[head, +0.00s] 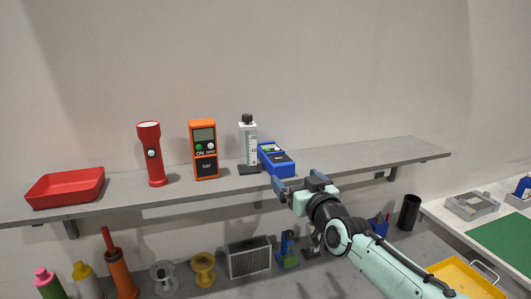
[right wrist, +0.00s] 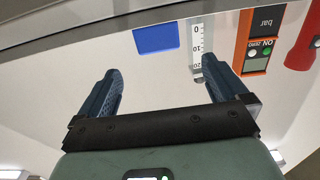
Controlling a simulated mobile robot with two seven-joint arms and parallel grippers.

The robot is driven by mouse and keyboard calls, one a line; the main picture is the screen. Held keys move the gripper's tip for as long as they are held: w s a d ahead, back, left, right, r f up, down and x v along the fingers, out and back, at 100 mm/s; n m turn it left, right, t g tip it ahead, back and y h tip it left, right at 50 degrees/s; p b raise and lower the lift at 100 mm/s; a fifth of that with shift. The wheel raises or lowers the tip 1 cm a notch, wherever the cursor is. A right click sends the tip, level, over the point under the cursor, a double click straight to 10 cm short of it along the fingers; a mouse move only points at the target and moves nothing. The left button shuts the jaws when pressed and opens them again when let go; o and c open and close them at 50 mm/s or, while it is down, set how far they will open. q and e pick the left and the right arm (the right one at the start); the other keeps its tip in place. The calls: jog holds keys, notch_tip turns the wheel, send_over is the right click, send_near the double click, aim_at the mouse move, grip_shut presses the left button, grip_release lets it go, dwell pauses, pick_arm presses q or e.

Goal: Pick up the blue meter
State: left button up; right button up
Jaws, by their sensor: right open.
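The blue meter (head: 281,166) lies on its back on the grey wall shelf, near the shelf's front edge, right of a white scaled bottle. Its near end faces me, and its small screen shows at the far end. My right gripper (head: 297,184) is open and empty, just in front of and slightly right of the meter at shelf height. In the right wrist view, which looks upside down, the meter (right wrist: 156,39) shows as a blue block beyond and between the two spread fingers (right wrist: 161,76), apart from both. My left gripper is not in view.
The shelf (head: 360,157) is clear right of the meter. Several spools, bottles and a grey box (head: 250,260) stand below.

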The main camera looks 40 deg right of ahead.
jog(key=p, duration=0.2)
send_near(276, 153)
jog(key=x, duration=0.3)
jog(key=p+x, duration=0.2)
jog(key=x, duration=0.3)
jog(key=shift+w, duration=0.15)
jog(key=shift+s, duration=0.25)
jog(key=shift+c, duration=0.7)
jog(key=c, duration=1.1)
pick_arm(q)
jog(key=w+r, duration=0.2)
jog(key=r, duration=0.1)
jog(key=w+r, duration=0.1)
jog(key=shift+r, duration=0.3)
pick_arm(e)
jog(key=shift+c, duration=0.2)
jog(key=shift+r, duration=0.1)
